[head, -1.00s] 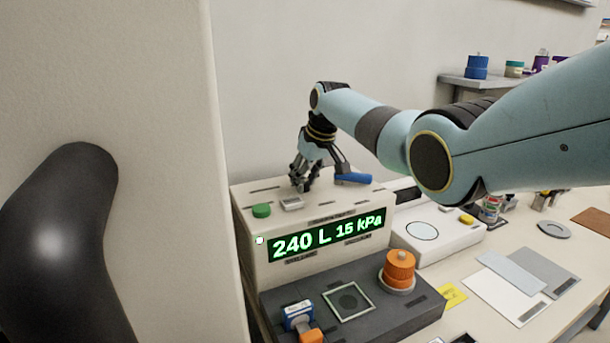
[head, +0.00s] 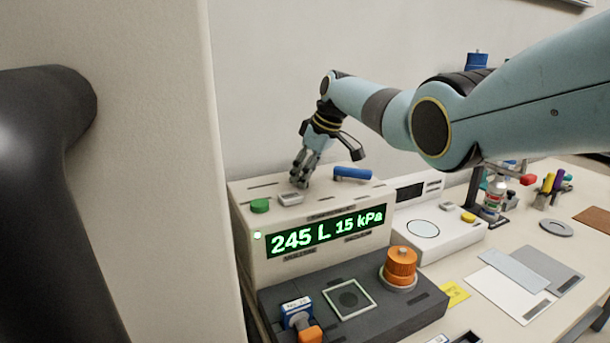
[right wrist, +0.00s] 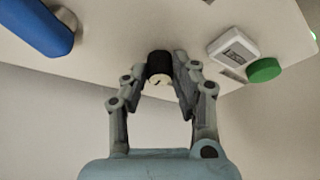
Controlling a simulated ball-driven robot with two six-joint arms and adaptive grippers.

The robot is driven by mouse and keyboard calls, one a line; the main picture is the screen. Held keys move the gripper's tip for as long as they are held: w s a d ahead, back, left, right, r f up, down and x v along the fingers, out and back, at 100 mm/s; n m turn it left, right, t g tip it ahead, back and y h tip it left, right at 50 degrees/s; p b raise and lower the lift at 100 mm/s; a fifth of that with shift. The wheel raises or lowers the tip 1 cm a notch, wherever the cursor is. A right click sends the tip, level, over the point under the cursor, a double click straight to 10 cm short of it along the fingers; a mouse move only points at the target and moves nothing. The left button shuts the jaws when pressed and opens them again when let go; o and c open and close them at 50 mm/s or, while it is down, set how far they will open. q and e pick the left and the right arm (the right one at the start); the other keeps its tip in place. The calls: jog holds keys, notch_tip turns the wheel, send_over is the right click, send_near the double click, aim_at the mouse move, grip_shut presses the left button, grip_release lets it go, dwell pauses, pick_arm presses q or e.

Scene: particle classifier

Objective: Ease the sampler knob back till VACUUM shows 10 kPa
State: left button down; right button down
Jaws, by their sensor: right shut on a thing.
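The sampler box (head: 262,218) is a beige unit with a green-lit display (head: 326,231) reading 245 L and 15 kPa. My right gripper (head: 299,183) reaches down onto the top of the box from behind. In the right wrist view my right gripper (right wrist: 172,72) is shut on a small black knob (right wrist: 158,63) with a pale end, between its two fingers. My left gripper is out of view.
On the box top are a green button (head: 260,206), a small white switch (head: 290,199) and a blue lever (head: 352,174). A dark base with an orange knob (head: 401,263) stands in front. A white balance (head: 440,239) is at right.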

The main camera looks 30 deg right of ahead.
jog(key=c, duration=1.1)
grip_release()
jog(key=shift+o, duration=0.2)
jog(key=v, duration=1.2)
